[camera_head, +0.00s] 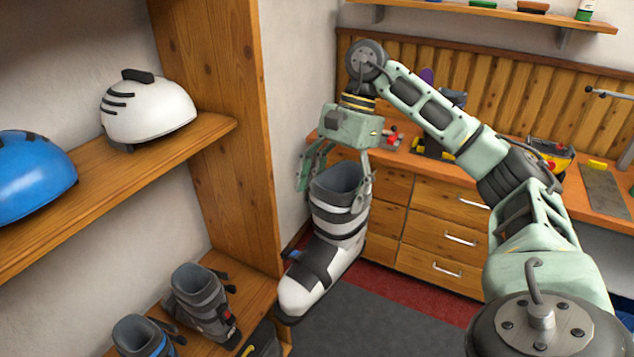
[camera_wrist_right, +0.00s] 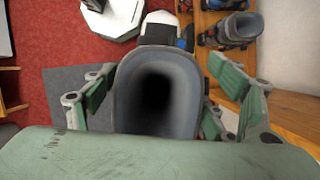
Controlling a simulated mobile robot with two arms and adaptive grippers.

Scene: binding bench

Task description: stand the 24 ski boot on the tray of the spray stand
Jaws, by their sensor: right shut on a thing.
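My right gripper (camera_head: 335,180) is shut on the cuff of a white and grey ski boot (camera_head: 318,268). The boot hangs upright in the air, toe toward the lower left, with its open top between the fingers. In the right wrist view I look down into the boot's dark opening (camera_wrist_right: 158,92), with a finger on each side. I cannot read a size on the boot. A white angular plate (camera_wrist_right: 112,18) at the top of the right wrist view may be the spray stand's tray; I cannot be sure. My left gripper is out of view.
A wooden shelf unit at the left holds a white helmet (camera_head: 150,108), a blue helmet (camera_head: 32,178) and, lower down, dark boots (camera_head: 200,298). A workbench with drawers (camera_head: 440,235) stands behind the held boot. Grey mat (camera_head: 385,315) and red floor lie below.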

